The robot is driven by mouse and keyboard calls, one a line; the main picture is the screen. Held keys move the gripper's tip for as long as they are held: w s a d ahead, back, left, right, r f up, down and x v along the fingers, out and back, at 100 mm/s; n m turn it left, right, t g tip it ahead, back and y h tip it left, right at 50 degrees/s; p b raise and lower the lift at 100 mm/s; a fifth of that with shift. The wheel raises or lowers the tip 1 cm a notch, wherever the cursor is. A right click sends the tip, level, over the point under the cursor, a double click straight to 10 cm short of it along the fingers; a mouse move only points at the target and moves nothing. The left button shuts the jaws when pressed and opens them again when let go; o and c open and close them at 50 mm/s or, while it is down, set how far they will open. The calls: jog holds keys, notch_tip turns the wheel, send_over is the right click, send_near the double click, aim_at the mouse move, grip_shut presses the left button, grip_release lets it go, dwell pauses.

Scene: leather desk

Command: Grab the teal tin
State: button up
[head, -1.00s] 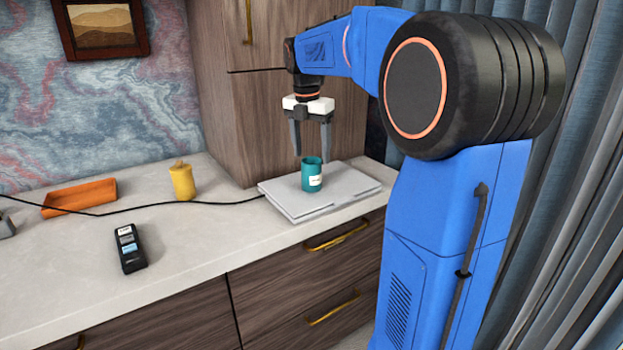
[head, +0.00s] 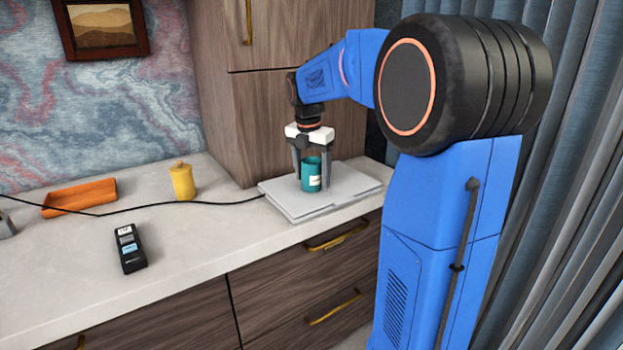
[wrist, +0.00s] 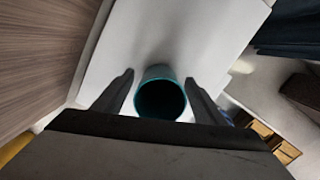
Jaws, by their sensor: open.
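In the wrist view I look down into the open top of the tin (wrist: 160,97). My gripper (head: 312,183) is lowered around the tin, one finger on each side. In the wrist view the fingers of my gripper (wrist: 160,85) are spread, with a gap between each finger and the tin. The gripper is open and does not hold the tin.
The grey-white slab (head: 350,185) lies on the pale counter (head: 200,240), against a wooden cabinet (head: 270,120). A yellow canister (head: 183,182), an orange tray (head: 80,197) and a black handheld device (head: 129,248) stand farther left. A black cable (head: 120,210) runs across the counter to the slab.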

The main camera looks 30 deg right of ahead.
jog(key=c, duration=1.1)
